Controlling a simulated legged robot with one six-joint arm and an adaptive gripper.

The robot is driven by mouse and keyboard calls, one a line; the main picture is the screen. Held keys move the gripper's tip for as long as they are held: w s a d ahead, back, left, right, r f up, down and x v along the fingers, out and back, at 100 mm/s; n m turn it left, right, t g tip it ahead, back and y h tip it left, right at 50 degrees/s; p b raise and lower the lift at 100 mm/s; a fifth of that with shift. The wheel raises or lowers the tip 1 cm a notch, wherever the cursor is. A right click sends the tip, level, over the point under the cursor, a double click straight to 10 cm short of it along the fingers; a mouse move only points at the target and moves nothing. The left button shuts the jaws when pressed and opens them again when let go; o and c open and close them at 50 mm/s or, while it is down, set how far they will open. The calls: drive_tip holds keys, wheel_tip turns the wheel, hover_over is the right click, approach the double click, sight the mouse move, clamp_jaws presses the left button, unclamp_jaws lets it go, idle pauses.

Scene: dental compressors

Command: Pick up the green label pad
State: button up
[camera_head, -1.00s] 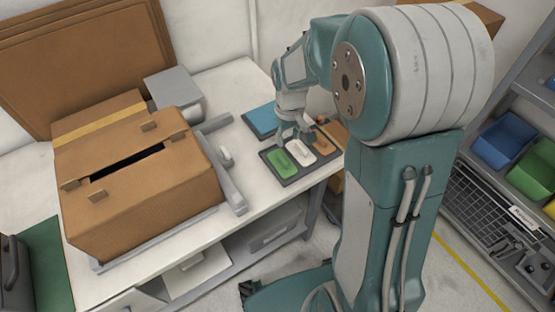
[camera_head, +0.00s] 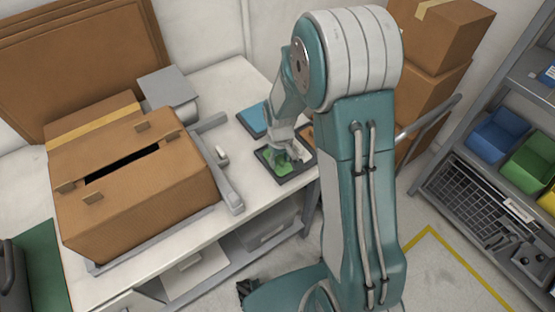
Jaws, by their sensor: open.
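The green label pad (camera_head: 270,161) lies in the left part of a dark tray (camera_head: 283,181) near the front edge of the white workbench. My gripper (camera_head: 284,155) is open and reaches down over the green pad, with its fingers at or just above it. The gripper hides much of the pad and most of the white pad beside it. Whether the fingers touch the green pad I cannot tell. An orange-brown pad (camera_head: 307,133) shows partly in the right end of the tray.
A large cardboard box (camera_head: 140,190) with a slot stands left on the bench (camera_head: 262,207), beside a grey rail (camera_head: 222,175). A blue pad (camera_head: 252,121) lies behind the tray. Shelves with bins (camera_head: 497,135) and stacked cartons (camera_head: 440,40) stand at right.

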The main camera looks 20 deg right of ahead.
drive_tip(key=shift+c, duration=0.3)
clamp_jaws()
wheel_tip(320, 180, up, 3)
drive_tip(key=shift+f, duration=0.1)
drive_tip(key=s+a+r, duration=0.1)
drive_tip(key=s+r, duration=0.9)
drive_tip(key=s, duration=0.4)
drive_tip(key=shift+a+r, duration=0.15)
